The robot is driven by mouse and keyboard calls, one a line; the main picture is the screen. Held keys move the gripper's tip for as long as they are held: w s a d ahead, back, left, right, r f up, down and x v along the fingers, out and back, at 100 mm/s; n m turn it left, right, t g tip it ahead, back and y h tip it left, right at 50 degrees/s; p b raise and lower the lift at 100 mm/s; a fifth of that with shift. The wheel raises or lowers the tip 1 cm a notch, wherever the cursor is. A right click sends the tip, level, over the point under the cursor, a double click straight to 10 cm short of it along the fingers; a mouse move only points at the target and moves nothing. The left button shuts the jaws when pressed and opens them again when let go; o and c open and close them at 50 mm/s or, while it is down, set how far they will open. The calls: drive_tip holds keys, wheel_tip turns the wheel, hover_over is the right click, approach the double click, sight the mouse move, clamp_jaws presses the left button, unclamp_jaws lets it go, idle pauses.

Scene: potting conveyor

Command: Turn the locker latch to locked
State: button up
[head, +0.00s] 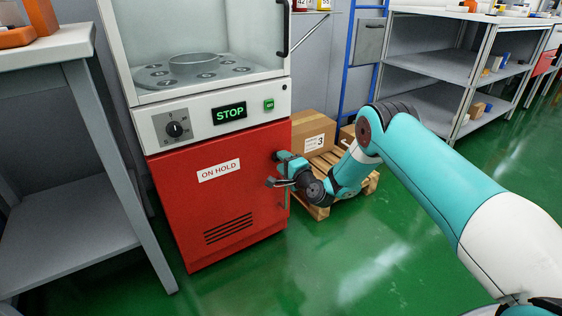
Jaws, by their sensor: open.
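A red cabinet (180,195) with a white "ON HOLD" label stands at the left centre in the head view, below a machine with a clear window. Its door looks shut. My gripper (274,169) is open at the upper right part of the red door, its two fingers spread one above the other and pointing left at the door. I cannot tell whether the fingers touch the door. I cannot make out a latch clearly; the door's right edge is partly hidden by my gripper, so the latch's position cannot be told.
The machine's panel (195,124) has a dial, a lit green "STOP" display and a green button. A grey table (60,240) stands close on the left. A cardboard box (314,130) and a wooden pallet (318,211) sit behind my gripper. Green floor is clear in front.

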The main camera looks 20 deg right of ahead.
drive_tip(key=shift+x, duration=0.9)
drive_tip(key=c, duration=0.6)
